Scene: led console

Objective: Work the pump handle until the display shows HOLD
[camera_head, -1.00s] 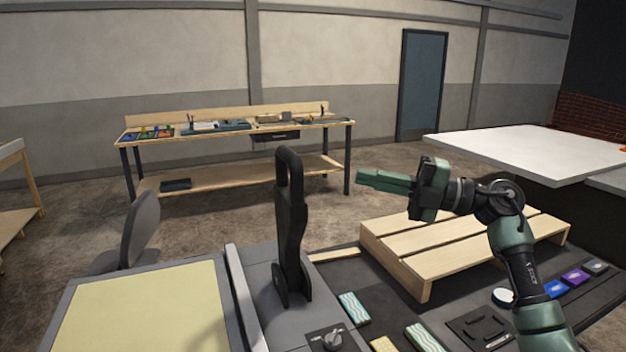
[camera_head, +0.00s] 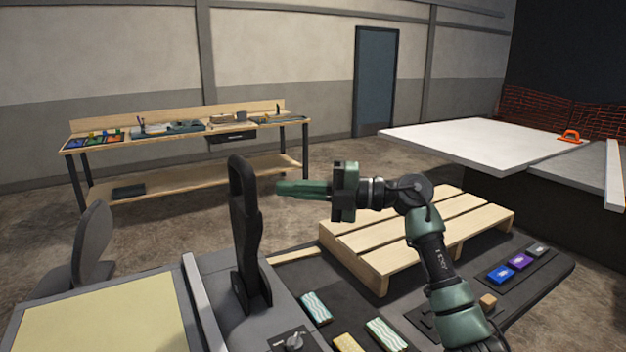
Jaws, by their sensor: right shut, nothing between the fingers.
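The black pump handle (camera_head: 245,228) stands upright on the grey console (camera_head: 213,290), with a loop grip at its top. My right gripper (camera_head: 280,189) comes in from the right, with its green fingers closed together and nothing between them. The fingertips point left at the upper part of the handle, with a small gap showing in the picture. My left gripper is not in view. No display can be made out in this view.
A wooden pallet (camera_head: 365,258) lies right of the handle. Patterned tiles (camera_head: 316,307), a knob (camera_head: 294,341) and blue and purple blocks (camera_head: 501,274) are on the dark surface. A pale yellow panel (camera_head: 100,320) is at left; a workbench (camera_head: 190,131) stands behind.

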